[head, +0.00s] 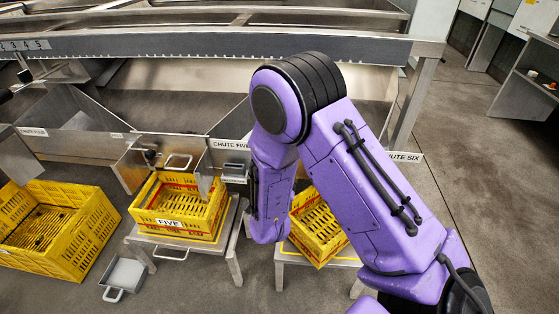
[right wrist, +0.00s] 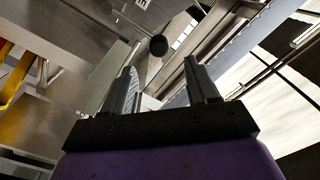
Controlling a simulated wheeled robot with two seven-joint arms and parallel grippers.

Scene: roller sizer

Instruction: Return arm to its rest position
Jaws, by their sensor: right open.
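My right arm (head: 370,190), purple with black joints, reaches in from the lower right of the head view and bends down at its elbow over the chute five and chute six area. Its gripper is hidden or not clear there. In the right wrist view my right gripper (right wrist: 160,66) is open, its two grey fingers apart with nothing seen between them. My left gripper is not in view.
A yellow crate marked FIVE (head: 170,224) stands on a small stand under chute five. Another yellow crate (head: 314,238) is partly behind my arm. A larger yellow crate (head: 85,258) and a grey scoop (head: 126,273) are at left. The floor at right (head: 480,170) is clear.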

